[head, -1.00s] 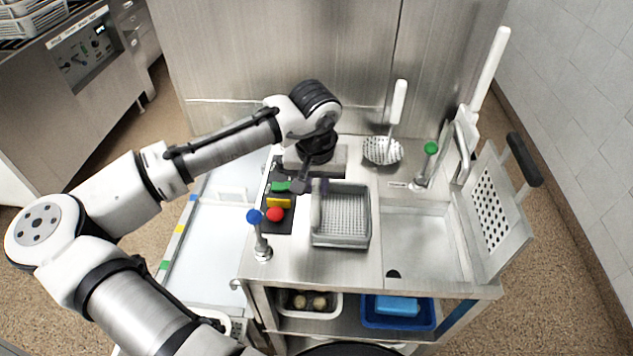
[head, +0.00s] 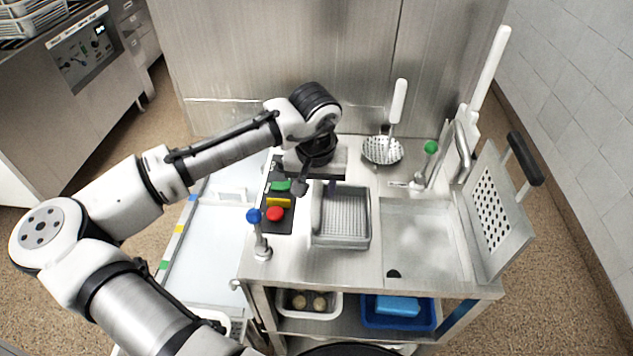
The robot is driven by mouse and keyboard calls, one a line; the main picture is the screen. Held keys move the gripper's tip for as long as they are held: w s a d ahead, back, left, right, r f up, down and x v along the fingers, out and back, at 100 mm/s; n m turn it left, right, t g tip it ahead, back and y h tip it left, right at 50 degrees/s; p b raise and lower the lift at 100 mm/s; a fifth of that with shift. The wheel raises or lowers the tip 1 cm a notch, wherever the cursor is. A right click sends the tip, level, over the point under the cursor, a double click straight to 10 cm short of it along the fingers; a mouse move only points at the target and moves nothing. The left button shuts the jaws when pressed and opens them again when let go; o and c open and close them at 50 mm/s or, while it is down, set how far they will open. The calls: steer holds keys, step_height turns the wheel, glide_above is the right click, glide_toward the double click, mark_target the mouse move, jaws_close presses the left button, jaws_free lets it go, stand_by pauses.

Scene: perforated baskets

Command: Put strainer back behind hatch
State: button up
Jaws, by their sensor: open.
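A skimmer-like strainer (head: 383,150) with a perforated round bowl and an upright white handle rests at the back of the counter, leaning toward the steel back wall. A grey perforated basket (head: 345,241) sits on the counter left of the sink. My gripper (head: 317,188) is open above the basket's rear left corner, with its fingers apart on either side of the left rim. I cannot tell whether they touch it. I cannot tell for certain which part is the hatch; a tilted perforated steel panel (head: 492,212) with a black handle stands at the sink's right side.
The sink (head: 425,248) is right of the basket. A tap with a green knob (head: 431,147) and one with a blue knob (head: 254,216) stand up as obstacles. Coloured buttons (head: 278,202) lie left of the basket. Bins (head: 398,310) sit on the lower shelf.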

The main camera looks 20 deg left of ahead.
step_height(320, 180, up, 14)
steer(key=s+b, duration=0.1)
steer(key=s, duration=0.1)
steer(key=shift+d+f, duration=0.15)
steer(key=shift+d, duration=0.05)
stand_by(0.4)
